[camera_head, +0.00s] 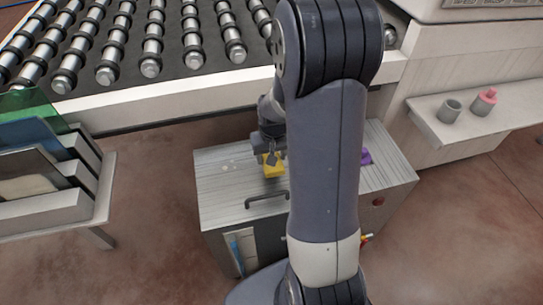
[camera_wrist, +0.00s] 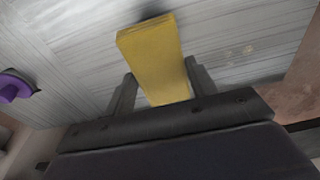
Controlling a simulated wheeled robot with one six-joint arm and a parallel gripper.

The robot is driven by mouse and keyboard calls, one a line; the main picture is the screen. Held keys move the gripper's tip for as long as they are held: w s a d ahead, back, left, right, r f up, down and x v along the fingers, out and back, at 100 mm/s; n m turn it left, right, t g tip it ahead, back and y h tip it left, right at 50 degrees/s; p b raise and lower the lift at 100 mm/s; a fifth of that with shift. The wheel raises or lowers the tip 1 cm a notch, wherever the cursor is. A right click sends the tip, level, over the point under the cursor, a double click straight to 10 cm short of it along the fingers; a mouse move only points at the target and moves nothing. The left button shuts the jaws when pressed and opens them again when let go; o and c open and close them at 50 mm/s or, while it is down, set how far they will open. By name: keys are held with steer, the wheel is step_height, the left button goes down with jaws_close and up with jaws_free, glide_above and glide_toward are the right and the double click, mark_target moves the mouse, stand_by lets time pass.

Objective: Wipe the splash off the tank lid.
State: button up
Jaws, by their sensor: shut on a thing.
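The tank lid (camera_head: 222,192) is a pale brushed-metal top with a dark handle, seen in the head view on the box in the middle. My gripper (camera_head: 271,158) is over the lid, shut on a yellow block (camera_head: 273,169), perhaps a sponge. In the wrist view the yellow block (camera_wrist: 153,55) sits between the two fingers of my gripper (camera_wrist: 160,88), close to the lid (camera_wrist: 75,50). I cannot tell whether it touches the lid.
A purple object (camera_head: 367,158) lies on the lid's right part, partly behind my arm. The dark lid handle (camera_head: 267,199) stands near the front edge. A roller conveyor (camera_head: 150,50) is behind. A rack of glass sheets (camera_head: 45,165) stands left; a shelf with cups (camera_head: 450,110) is right.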

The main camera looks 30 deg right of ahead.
steer(key=shift+r, duration=0.5)
steer(key=shift+r+p, duration=1.3)
steer(key=shift+r, duration=0.3)
steer(key=shift+f, duration=0.1)
steer(key=shift+w, duration=0.1)
